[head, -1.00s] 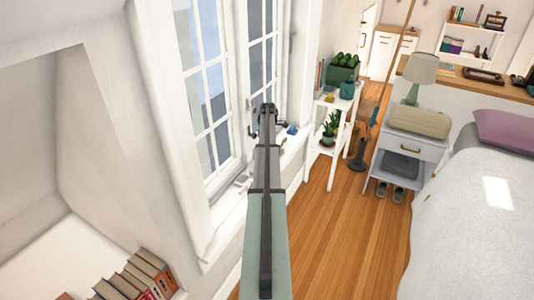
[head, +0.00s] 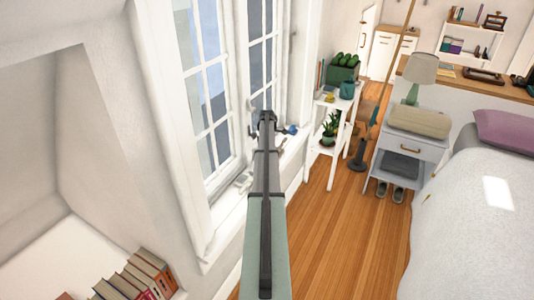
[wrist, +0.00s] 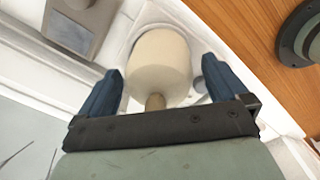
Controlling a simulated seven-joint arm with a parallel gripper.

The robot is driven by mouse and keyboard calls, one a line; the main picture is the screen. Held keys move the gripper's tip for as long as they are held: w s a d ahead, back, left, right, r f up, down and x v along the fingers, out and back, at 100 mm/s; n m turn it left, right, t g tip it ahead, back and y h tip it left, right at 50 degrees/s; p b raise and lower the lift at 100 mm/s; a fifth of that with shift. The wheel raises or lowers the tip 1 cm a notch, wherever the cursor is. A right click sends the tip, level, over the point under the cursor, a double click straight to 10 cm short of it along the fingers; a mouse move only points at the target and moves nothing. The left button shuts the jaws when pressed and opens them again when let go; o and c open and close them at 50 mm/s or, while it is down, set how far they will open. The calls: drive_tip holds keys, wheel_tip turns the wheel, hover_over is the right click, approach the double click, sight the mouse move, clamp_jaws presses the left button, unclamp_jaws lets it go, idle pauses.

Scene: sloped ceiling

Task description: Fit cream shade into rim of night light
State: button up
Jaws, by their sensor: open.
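In the wrist view, the cream shade (wrist: 158,55) is a smooth, rounded cylinder with a tan knob or stem (wrist: 155,102) at its near end. My gripper (wrist: 163,72) is open, with one blue finger on each side of the shade. Gaps show between the fingers and the shade. A pale rounded form (wrist: 141,22) shows behind the shade; it may be the night light, but I cannot tell whether the shade sits in its rim. In the head view, my arm hides the shade and most of my gripper.
The window (head: 210,90) and its white sill run beside my arm. A white plant shelf (head: 325,130) and a nightstand with lamp (head: 409,148) stand to the right, before the bed (head: 480,220). Wood floor (head: 335,230) lies open between. A dark round base (wrist: 300,38) shows at upper right in the wrist view.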

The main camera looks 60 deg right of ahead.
wheel_tip(320, 180, up, 12)
idle(0.6)
idle(0.5)
